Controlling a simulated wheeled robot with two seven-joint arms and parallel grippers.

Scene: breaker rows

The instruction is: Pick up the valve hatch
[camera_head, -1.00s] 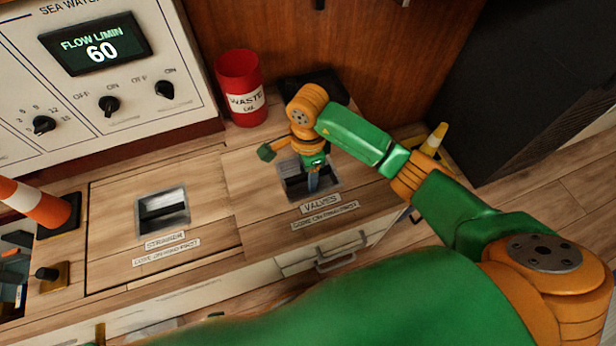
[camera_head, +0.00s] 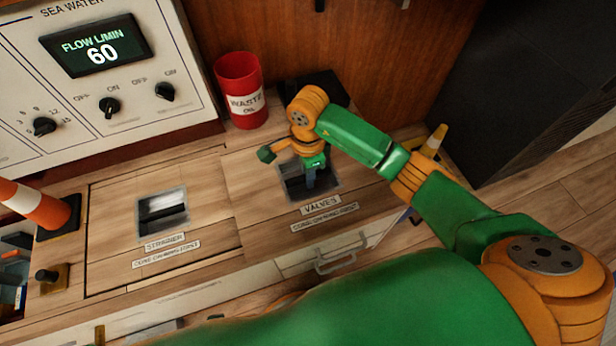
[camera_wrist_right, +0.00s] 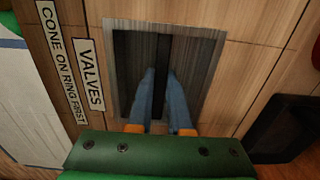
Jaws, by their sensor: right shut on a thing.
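The valve hatch (camera_head: 240,200) is a wooden panel with a recessed metal pull and labels reading VALVES and CONE ON RING FIRST. It lies in the counter top, right of the strainer hatch (camera_head: 105,215). My right gripper (camera_head: 311,184) points down into the recess. In the right wrist view its two blue fingers (camera_wrist_right: 161,75) are shut on the dark pull bar (camera_wrist_right: 163,48) that crosses the recess. The VALVES label (camera_wrist_right: 90,75) shows left of the recess there. My arm hides part of the hatch's far right side. My left gripper is not in view.
A red waste oil can (camera_head: 240,90) stands behind the hatch. An orange and white cone (camera_head: 35,205) stands at the far left. A yellow and white cone (camera_head: 433,142) is partly hidden behind my right arm. A control panel (camera_head: 80,120) rises at the back left.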

